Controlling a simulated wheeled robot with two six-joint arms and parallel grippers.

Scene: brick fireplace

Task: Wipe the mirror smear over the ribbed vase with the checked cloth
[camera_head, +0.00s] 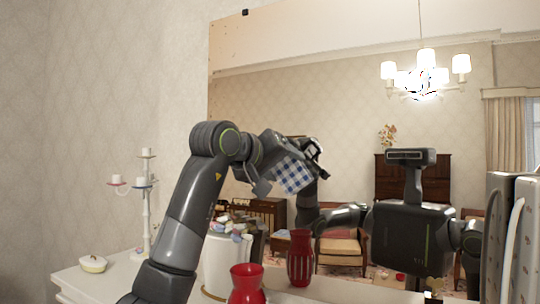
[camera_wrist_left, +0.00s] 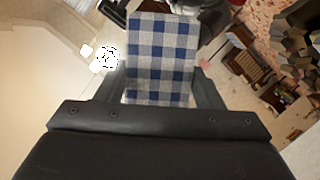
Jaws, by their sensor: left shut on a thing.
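My left gripper (camera_head: 276,164) is raised in front of the mirror (camera_head: 340,110), shut on the blue-and-white checked cloth (camera_head: 293,178). In the left wrist view the cloth (camera_wrist_left: 160,60) sits between the two fingers and stands out ahead of them. I cannot tell whether the cloth touches the glass. A red vase (camera_head: 247,286) stands below the gripper, its lower part cut off by the frame; its ribs are hard to make out. The red vase to its right looks like its reflection. I cannot make out the smear. My right gripper is not in view, apart from reflections.
A white candle holder (camera_head: 147,200) and a small lidded yellowish dish (camera_head: 93,263) stand on the white mantel (camera_head: 75,280) at left. A white pot (camera_head: 217,262) stands beside my left arm. Grey, white-edged upright objects (camera_head: 510,235) stand at the right edge. The mirror reflects my body.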

